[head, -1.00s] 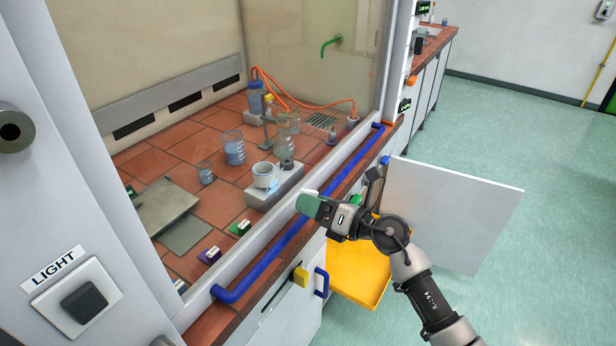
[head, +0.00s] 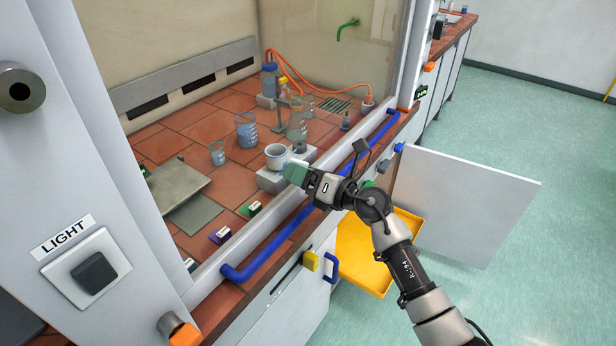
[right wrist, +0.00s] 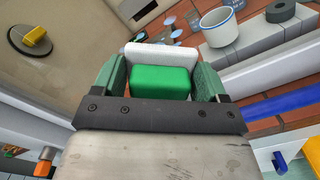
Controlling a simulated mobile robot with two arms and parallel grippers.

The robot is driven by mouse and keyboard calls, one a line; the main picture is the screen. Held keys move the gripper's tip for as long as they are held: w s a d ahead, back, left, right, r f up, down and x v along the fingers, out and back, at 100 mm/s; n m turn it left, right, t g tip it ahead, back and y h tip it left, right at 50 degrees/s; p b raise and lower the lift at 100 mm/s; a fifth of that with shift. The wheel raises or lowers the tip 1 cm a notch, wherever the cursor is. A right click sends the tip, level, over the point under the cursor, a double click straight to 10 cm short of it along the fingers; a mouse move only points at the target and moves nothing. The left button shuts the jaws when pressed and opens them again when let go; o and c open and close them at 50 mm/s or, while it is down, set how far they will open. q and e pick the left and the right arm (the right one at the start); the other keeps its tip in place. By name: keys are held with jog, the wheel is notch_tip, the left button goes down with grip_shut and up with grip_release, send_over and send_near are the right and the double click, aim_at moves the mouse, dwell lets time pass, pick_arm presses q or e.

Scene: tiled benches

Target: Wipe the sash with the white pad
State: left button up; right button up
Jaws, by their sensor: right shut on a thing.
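My right gripper (head: 297,173) is shut on the pad, which has a green back and a white front layer. The pad shows between the green fingers in the right wrist view (right wrist: 160,80), white side facing away from me. In the head view the fingers mostly hide it. The sash (head: 240,252) is the clear front of the hood with a pale lower rail and a blue handle bar (head: 265,255). My gripper is in front of the sash, just above the bar's middle. I cannot tell whether the pad touches the glass. My left gripper is not in view.
Behind the sash are a white cup (head: 277,157), beakers (head: 246,130), a hotplate (head: 177,186) and orange tubing. Below my right arm, a yellow tray (head: 362,262) sticks out beside an open white door (head: 470,210). The green floor at right is clear.

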jog(key=shift+x, duration=1.3)
dwell(0.5)
jog(key=shift+w+b, duration=0.1)
jog(key=shift+b, duration=0.2)
